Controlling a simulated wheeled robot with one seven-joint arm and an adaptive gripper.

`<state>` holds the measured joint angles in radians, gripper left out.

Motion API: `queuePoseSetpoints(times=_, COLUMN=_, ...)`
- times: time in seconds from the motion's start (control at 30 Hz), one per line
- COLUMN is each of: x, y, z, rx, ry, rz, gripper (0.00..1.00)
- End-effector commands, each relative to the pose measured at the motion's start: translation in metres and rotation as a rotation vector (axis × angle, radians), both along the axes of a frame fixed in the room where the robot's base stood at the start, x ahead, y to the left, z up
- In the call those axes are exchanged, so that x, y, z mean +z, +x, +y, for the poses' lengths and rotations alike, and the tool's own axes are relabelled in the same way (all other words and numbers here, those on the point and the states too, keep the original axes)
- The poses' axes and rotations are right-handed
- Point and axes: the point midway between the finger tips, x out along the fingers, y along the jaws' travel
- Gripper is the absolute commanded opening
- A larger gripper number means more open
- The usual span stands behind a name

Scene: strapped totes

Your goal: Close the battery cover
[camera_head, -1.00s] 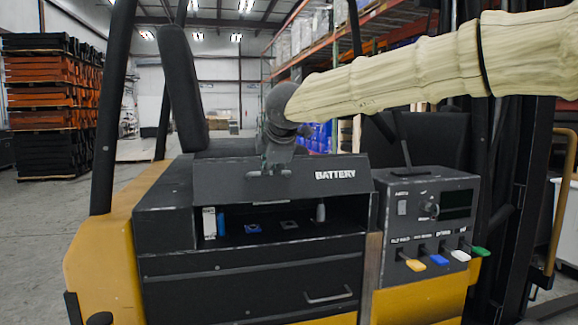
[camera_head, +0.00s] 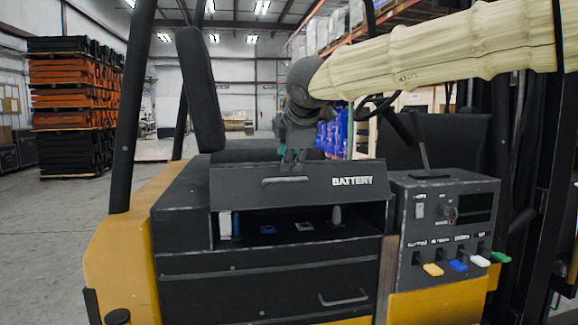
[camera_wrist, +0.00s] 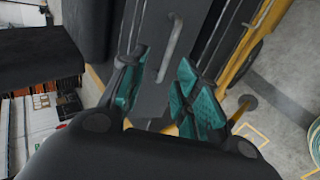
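The battery cover (camera_head: 310,192) is a dark flap marked BATTERY on the front of the yellow and black vehicle. It is raised, and an open compartment (camera_head: 345,240) shows below it. Its light bar handle (camera_head: 285,181) is near its upper left. My gripper (camera_head: 290,160) is at the cover's upper edge, just above the handle. The handle (camera_wrist: 171,48) lies beyond the fingertips there. Whether a finger touches the cover cannot be told.
The compartment holds a white item, a blue item (camera_head: 268,230) and a grey upright piece (camera_head: 337,215). A lower panel has its own handle (camera_head: 343,298). A control box (camera_head: 445,215) with coloured levers stands right. A black seat (camera_head: 200,90) and post (camera_head: 132,110) stand left.

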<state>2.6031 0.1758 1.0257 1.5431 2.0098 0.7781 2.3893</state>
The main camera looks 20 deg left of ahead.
Motion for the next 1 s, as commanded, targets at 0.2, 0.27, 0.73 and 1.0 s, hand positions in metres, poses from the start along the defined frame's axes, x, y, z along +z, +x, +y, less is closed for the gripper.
queuePoseSetpoints(times=0.2, x=0.024, y=-0.025, z=-0.012, rx=0.000, ry=0.000, rz=-0.001, gripper=0.32)
queuePoseSetpoints(times=0.27, x=0.029, y=-0.029, z=-0.014, rx=0.000, ry=0.000, rz=-0.001, gripper=0.32)
queuePoseSetpoints(times=0.73, x=0.037, y=-0.039, z=-0.018, rx=0.001, ry=-0.001, rz=0.000, gripper=0.32)
queuePoseSetpoints(times=1.0, x=-0.012, y=-0.017, z=-0.032, rx=0.050, ry=-0.133, rz=-0.026, gripper=0.00)
